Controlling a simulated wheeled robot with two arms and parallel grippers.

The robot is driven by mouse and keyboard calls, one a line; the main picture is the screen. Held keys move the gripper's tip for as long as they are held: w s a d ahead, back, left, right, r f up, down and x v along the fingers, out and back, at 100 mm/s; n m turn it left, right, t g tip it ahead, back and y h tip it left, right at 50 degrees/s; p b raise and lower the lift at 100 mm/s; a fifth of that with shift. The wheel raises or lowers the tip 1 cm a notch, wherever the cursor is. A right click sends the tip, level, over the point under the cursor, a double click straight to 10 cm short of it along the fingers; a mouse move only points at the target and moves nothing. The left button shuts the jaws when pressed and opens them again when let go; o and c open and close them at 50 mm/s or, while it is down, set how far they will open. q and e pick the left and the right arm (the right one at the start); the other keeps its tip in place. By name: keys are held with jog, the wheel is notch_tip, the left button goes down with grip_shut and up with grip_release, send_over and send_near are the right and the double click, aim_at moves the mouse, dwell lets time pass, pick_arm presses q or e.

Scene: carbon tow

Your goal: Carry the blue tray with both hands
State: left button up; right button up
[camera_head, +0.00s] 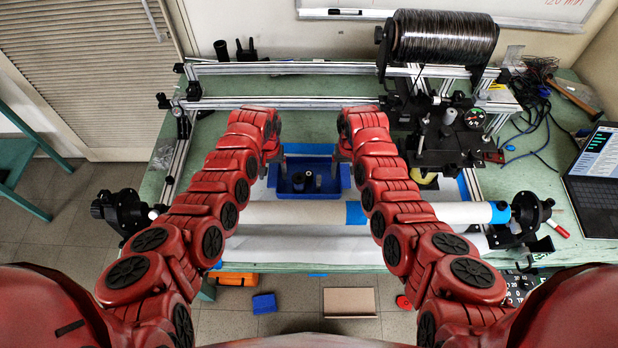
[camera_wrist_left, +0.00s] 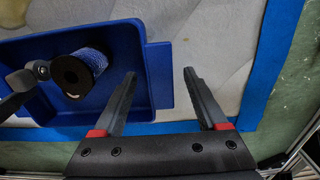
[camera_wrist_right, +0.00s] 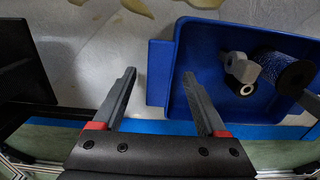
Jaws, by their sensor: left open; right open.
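The blue tray (camera_head: 322,193) lies flat on the white sheet on the table, between my two grippers. It holds a dark spool with blue-white thread (camera_wrist_left: 90,62) and small grey and black parts (camera_wrist_right: 240,70). My left gripper (camera_wrist_left: 159,72) is open, with the tray's flat end tab (camera_wrist_left: 160,80) between its fingers in the left wrist view. My right gripper (camera_wrist_right: 159,72) is open, with the opposite tab (camera_wrist_right: 158,80) between its fingers in the right wrist view. Whether the fingers are level with the tabs or above them is unclear. In the head view, my arms partly hide both fingers.
A long white roller (camera_head: 300,213) with blue bands crosses the table in front of the tray. A machine with a dark fibre spool (camera_head: 445,37) stands at the back right. An aluminium rail (camera_head: 300,103) runs behind the tray. A laptop (camera_head: 597,185) is at the far right.

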pick_arm(q)
jog(key=shift+c, duration=0.2)
pick_arm(e)
jog(key=shift+c, duration=0.2)
pick_arm(q)
grip_shut()
pick_arm(e)
grip_shut()
